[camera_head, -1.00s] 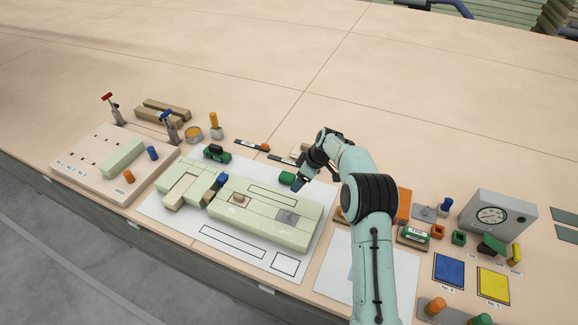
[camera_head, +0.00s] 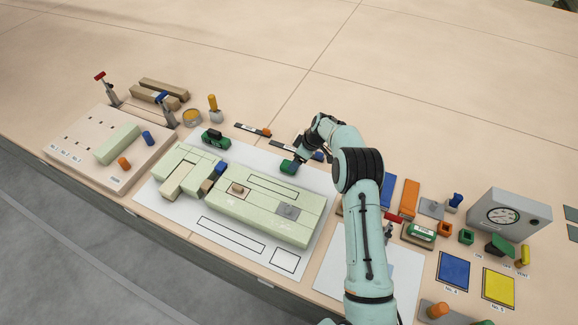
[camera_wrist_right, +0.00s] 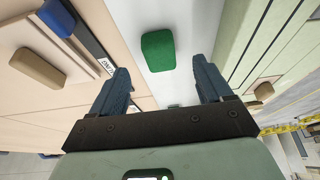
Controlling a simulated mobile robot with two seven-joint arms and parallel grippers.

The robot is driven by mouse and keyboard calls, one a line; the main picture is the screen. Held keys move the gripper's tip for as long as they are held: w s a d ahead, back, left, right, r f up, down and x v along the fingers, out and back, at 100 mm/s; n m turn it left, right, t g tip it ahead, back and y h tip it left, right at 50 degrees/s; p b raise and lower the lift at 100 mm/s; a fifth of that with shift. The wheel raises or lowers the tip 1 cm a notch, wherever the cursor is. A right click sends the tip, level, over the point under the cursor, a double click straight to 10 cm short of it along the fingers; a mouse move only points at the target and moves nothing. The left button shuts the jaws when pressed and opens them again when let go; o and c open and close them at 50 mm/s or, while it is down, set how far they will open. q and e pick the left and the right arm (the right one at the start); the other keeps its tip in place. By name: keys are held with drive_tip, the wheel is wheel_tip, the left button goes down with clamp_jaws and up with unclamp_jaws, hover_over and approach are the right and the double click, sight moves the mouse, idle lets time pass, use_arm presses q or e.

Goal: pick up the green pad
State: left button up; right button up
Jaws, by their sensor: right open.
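The green pad (camera_head: 287,167) lies on the white sheet, behind the long pale-green panel. In the right wrist view the green pad (camera_wrist_right: 157,51) is a small rounded block, just beyond and between the fingertips. My right gripper (camera_head: 296,164) is close over the pad in the head view and hides part of it. In the right wrist view the right gripper (camera_wrist_right: 160,74) is open, with a blue-grey finger on each side and nothing between them. My left gripper is not in view.
The pale-green panel (camera_head: 250,222) lies in front of the pad. A green toy-like block (camera_head: 215,139) with a dark top stands to the left. A blue block and a tan block (camera_wrist_right: 38,68) lie left in the wrist view. The table behind is clear.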

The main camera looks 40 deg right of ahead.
drive_tip(key=shift+w+a+f, duration=0.1)
drive_tip(key=shift+w+f, duration=0.2)
drive_tip(key=shift+f, duration=0.35)
drive_tip(key=p+x, duration=0.1)
drive_tip(key=x, duration=0.4)
drive_tip(key=shift+w+a+p, duration=0.1)
drive_tip(key=shift+w+p, duration=0.3)
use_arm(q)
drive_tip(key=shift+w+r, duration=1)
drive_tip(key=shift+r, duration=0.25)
use_arm(e)
drive_tip(key=shift+s, duration=0.15)
drive_tip(key=c, duration=1)
